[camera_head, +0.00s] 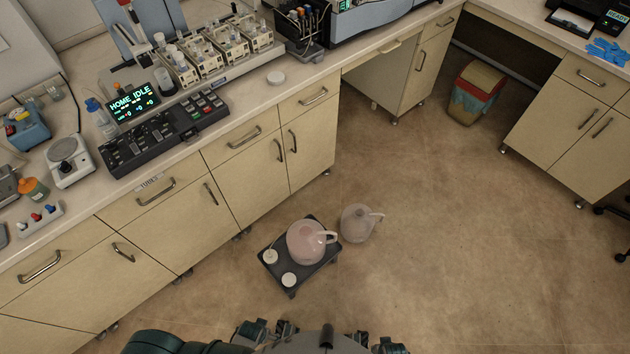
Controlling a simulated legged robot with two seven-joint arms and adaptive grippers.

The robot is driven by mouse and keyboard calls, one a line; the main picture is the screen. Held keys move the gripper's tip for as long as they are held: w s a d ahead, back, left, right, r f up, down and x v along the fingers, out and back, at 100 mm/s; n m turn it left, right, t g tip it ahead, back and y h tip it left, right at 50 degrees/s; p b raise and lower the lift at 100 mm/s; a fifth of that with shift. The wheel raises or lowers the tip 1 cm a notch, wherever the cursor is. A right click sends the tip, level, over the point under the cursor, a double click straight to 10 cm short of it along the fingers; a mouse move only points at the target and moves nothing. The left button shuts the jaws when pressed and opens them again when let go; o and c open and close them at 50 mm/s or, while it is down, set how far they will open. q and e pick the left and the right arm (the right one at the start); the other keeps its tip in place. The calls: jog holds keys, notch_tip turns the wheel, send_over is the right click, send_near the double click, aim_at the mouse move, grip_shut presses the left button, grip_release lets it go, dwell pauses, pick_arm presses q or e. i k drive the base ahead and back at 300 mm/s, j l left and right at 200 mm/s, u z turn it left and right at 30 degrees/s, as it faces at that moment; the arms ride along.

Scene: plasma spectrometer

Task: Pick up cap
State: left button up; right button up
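A round white cap-like disc (276,77) lies flat on the counter near its front edge, below the row of clamped units. Two more round white caps sit on the low dark cart on the floor, one at its left corner (270,256) and one at its front (289,279). A pinkish jug (306,242) with a handle stands on the cart. A greyer jug (358,223) stands on the floor to its right. Which cap the task names I cannot tell. Dark parts of my own body show along the bottom edge, but I make out no gripper there.
The cart (315,268) stands on open floor, clear of the cabinets. The control panel (165,132), a display (135,103) and a small scale-like device (70,160) occupy the left counter. A red-and-teal bin (474,95) stands at the back. Floor to the right is free.

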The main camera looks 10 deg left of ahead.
aim_at(289, 281)
jog(key=k+j, duration=0.15)
jog(key=k, duration=0.15)
jog(key=k+j+u, duration=0.15)
jog(key=k, duration=0.2)
jog(key=k+j, duration=0.45)
jog(key=k, duration=0.05)
